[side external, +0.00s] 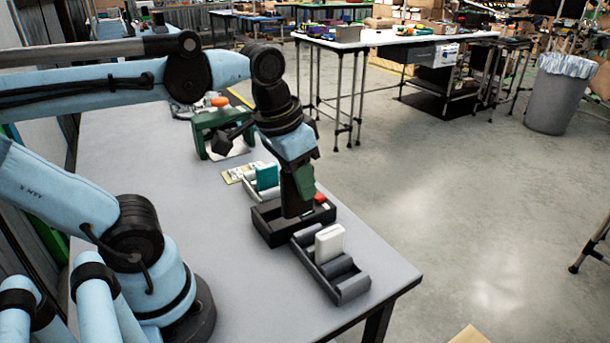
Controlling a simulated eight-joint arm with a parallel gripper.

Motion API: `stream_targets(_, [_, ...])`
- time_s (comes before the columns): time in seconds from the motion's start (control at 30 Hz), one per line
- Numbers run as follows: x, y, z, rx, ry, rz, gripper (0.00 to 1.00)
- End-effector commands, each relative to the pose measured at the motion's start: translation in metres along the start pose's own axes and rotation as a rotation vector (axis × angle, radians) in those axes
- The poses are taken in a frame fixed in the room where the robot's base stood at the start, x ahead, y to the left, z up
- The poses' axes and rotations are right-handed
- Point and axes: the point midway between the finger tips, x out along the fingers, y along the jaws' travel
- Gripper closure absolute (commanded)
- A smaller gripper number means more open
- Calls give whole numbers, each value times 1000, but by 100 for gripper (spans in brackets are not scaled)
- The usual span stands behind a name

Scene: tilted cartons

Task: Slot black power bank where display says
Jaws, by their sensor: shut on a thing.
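My gripper (297,203) points down over the black carton (272,238), near the middle of the table. It is shut on a dark thing that blends with the fingers, seemingly the black power bank; its outline and lower end cannot be told apart. A dark grey carton (352,288) with dividers stands in front, holding an upright white block (329,243). A light grey carton (250,192) behind holds a teal block (267,177). A small red thing (320,198) shows at the black carton's right end. I cannot make out a readable display.
A green device with an orange knob (221,102) stands behind the cartons. A pale yellowish card or board (236,174) lies beside the light grey carton.

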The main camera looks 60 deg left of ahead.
Motion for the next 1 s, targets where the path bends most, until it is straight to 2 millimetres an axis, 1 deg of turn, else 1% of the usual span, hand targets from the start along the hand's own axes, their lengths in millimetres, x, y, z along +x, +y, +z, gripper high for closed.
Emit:
stream_targets(0.2, [-36,0,-10,0,0,0,100])
stream_targets(0.37, [-37,-27,-29,-9,-9,-6,100])
stream_targets(0.47, [-37,-48,-40,-11,-15,-6,100])
stream_targets(0.57, [-37,-74,-52,-13,-21,-5,100])
stream_targets(0.67, [-35,-108,-63,-16,-23,-5,100])
stream_targets(0.73, [-34,-134,-68,-16,-23,-4,100])
stream_targets(0.9, [-29,-197,-71,-15,-18,-1,100])
stream_targets(1.0, [-27,-226,-68,-10,-12,-1,100])
